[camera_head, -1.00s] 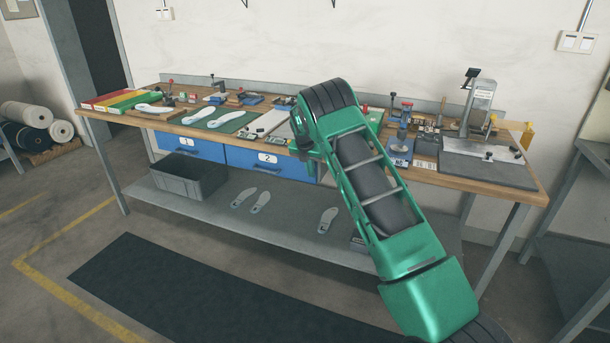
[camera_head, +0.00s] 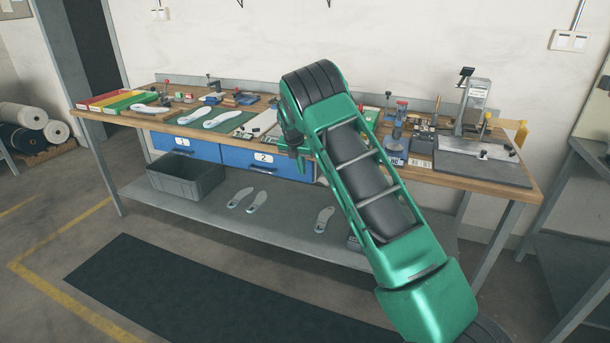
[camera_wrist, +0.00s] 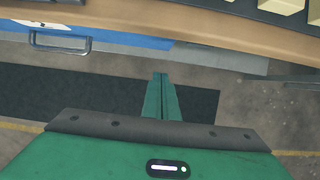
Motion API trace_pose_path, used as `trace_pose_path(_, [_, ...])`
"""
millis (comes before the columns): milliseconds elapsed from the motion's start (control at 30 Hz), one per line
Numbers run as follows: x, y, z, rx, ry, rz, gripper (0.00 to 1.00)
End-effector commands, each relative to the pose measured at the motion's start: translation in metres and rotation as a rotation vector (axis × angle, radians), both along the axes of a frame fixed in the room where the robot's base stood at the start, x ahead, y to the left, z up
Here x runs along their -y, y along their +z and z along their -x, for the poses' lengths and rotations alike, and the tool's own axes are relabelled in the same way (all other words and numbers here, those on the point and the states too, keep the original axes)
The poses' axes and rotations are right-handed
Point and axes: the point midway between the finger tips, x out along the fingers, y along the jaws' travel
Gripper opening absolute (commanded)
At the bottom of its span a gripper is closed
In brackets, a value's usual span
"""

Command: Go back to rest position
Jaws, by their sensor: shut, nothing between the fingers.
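My gripper (camera_wrist: 160,84) shows in the wrist view with its two green fingers pressed together and nothing between them. It hangs in front of the workbench (camera_head: 470,174), over the floor and the dark mat. In the wrist view the bench's wooden edge (camera_wrist: 200,25) runs across the top, apart from the fingertips.
Blue drawers (camera_head: 262,160) sit under the bench top. A grey crate (camera_head: 185,176) and several insoles (camera_head: 257,201) lie on the lower shelf. A dark mat (camera_head: 190,285) covers the floor in front. A grey side table (camera_head: 585,235) stands at right.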

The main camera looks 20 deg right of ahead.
Motion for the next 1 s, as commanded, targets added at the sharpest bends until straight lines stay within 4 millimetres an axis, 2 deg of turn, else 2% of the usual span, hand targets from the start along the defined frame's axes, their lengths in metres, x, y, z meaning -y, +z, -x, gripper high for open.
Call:
trace_pose_path(100, [-0.007,0.023,0.006,0.001,0.002,-0.001,0.0])
trace_pose_path(300, [-0.012,0.046,0.014,-0.003,0.0,-0.001,0.0])
trace_pose_path(667, [-0.007,0.06,0.023,0.002,-0.037,-0.013,0.0])
trace_pose_path(767, [0.006,0.074,0.041,0.019,-0.144,-0.048,0.0])
trace_pose_path(833, [0.017,0.089,0.062,0.037,-0.264,-0.088,0.0])
trace_pose_path(1000, [0.046,0.124,0.13,0.081,-0.624,-0.198,0.0])
